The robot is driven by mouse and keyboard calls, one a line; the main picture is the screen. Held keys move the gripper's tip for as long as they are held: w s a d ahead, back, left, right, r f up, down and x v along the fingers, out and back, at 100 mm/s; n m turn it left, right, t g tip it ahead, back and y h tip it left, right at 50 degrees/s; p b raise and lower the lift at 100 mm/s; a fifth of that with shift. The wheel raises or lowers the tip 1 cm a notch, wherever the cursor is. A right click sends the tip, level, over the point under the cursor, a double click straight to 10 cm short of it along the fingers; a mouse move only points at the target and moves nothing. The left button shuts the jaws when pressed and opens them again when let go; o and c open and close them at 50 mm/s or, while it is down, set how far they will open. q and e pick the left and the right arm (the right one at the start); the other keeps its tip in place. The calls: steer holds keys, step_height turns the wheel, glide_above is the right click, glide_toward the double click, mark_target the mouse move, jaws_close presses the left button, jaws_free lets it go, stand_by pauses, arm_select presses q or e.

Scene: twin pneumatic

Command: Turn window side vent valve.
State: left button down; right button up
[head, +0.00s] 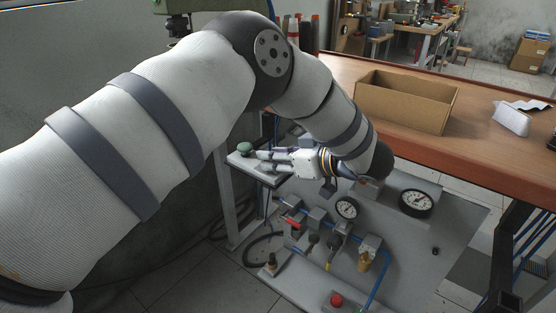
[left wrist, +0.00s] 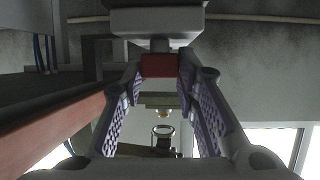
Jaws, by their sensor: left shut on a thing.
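My left gripper (head: 264,160) reaches from the right over a small grey shelf (head: 242,163) at the left end of the pneumatic panel (head: 420,262). In the left wrist view, its purple-padded fingers (left wrist: 160,72) are shut on a red valve handle (left wrist: 160,66), which sits on a short grey stem below a pale block (left wrist: 157,20). In the head view the held handle is hidden by the fingers. A green round knob (head: 245,148) stands just beyond the fingertips. Another red handle (head: 292,222) sits lower on the panel, apart from the gripper. My right gripper is not in view.
Two gauges (head: 415,203) (head: 346,208), blue tubing (head: 375,290), several fittings and a red button (head: 336,299) cover the panel. A wooden bench (head: 480,150) with an open cardboard box (head: 405,100) stands behind. Floor (head: 190,290) shows at lower left.

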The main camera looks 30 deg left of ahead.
arm_select(q)
steer(key=shift+f+n+g, duration=0.15)
steer(key=shift+n+g, duration=0.15)
steer(key=shift+g, duration=0.2)
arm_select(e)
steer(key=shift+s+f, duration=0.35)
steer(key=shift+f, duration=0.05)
arm_select(q)
steer(key=shift+b, duration=0.3)
steer(key=c, duration=1.2)
jaws_free()
steer(key=shift+c, duration=0.2)
steer(key=shift+r, duration=0.25)
step_height(320, 180, up, 10)
steer(key=shift+f, duration=0.15)
